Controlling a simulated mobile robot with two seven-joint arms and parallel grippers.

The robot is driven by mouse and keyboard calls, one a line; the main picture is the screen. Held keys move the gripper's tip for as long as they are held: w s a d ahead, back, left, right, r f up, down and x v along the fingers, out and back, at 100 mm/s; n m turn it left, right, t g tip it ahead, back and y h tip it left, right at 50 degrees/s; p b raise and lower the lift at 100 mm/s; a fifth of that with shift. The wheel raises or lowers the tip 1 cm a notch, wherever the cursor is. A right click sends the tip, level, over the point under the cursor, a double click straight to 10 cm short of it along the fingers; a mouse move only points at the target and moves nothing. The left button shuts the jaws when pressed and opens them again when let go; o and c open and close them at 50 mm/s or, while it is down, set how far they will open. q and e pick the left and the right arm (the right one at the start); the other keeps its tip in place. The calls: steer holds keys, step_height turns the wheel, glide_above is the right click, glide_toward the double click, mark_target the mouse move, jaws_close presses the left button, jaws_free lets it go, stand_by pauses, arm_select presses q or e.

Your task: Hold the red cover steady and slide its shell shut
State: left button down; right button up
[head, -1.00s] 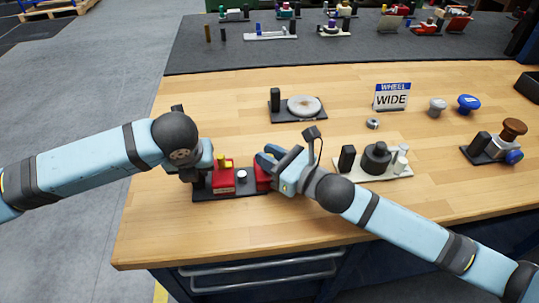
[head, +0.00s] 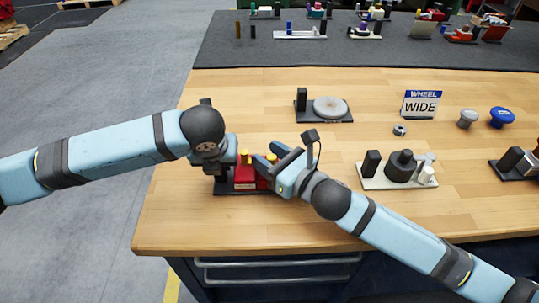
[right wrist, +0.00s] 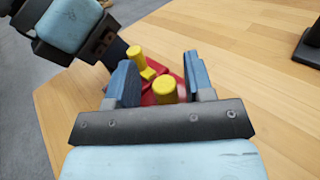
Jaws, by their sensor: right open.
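The red cover (head: 245,178) sits on a dark base plate (head: 232,192) near the table's front. Its two red parts stand close together, each with a yellow peg on top. My right gripper (head: 272,160) is at the right-hand red part. In the right wrist view its fingers are apart, with the near yellow peg (right wrist: 164,91) between them; I cannot tell whether they touch it. The far yellow peg (right wrist: 134,54) stands just beyond. My left gripper (head: 225,172) is at the plate's left end, its fingers largely hidden by its own wrist.
A dark plate with a grey disc (head: 330,108) stands behind. A white plate (head: 412,183) with dark cylinders is to the right. A WHEEL WIDE sign (head: 421,104), a small ring and two knobs stand farther right. Bare wood lies in front.

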arm_select(q)
steer(key=shift+f, duration=0.25)
arm_select(e)
steer(key=v, duration=1.2)
arm_select(q)
steer(key=c, duration=1.1)
jaws_free()
steer(key=o, duration=0.3)
steer(key=shift+w+a, duration=0.1)
arm_select(e)
steer(key=shift+w, duration=0.1)
arm_select(q)
steer(key=shift+r, duration=0.15)
steer(key=shift+r, duration=0.1)
